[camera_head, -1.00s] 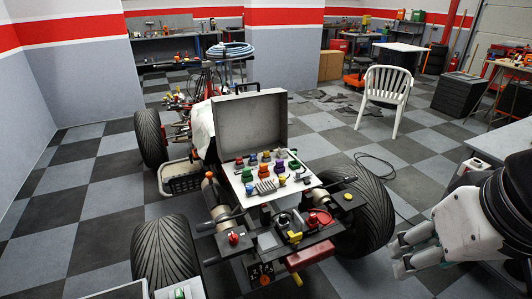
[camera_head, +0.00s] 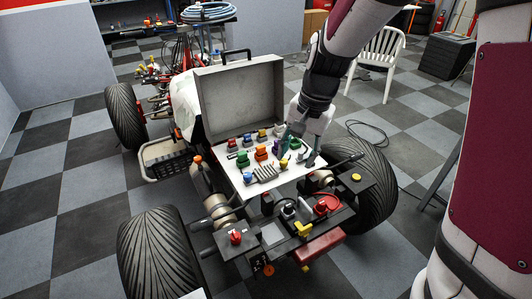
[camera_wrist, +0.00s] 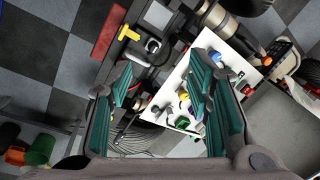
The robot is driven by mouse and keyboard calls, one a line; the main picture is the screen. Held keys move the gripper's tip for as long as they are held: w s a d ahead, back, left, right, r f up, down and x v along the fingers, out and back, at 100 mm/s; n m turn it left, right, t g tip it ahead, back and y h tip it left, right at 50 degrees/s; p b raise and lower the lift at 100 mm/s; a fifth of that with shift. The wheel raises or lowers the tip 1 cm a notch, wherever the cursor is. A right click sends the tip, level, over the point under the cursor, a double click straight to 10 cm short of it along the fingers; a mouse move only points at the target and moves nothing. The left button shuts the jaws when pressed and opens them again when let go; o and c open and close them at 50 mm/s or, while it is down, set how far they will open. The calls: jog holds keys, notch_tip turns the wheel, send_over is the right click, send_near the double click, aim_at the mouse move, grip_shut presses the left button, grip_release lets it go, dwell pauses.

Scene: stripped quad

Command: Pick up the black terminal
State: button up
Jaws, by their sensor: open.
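The white panel (camera_head: 224,164) in front of the open grey case carries several coloured terminals. Among them are a green one (camera_head: 242,159), an orange one (camera_head: 261,153), a blue one (camera_head: 247,178) and a grey finned piece (camera_head: 267,174). My gripper (camera_head: 298,149) is over the panel's right side, pointing down. In the wrist view my gripper (camera_wrist: 164,72) is open and empty, with part of the panel (camera_wrist: 183,72) below its right finger.
The raised case lid (camera_head: 240,98) stands behind the panel. A large tyre (camera_head: 368,188) is on the right. Metal blocks with a red knob (camera_head: 327,204) and a yellow handle (camera_head: 303,229) are in front. A white chair (camera_head: 378,58) stands behind on the checked floor.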

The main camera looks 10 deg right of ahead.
jog(key=w+d+f+m+g+h, duration=0.15)
jog(key=w+f, duration=0.25)
jog(key=f, duration=0.4)
jog(key=w+f+m, duration=0.2)
jog(key=w+f, duration=0.1)
jog(key=f, duration=0.4)
jog(key=b, duration=0.1)
send_over(289, 205)
notch_tip(289, 205, down, 9)
jog(key=shift+s+a+r, duration=0.1)
jog(key=shift+a, duration=0.05)
jog(key=shift+f, duration=3.1)
grip_shut()
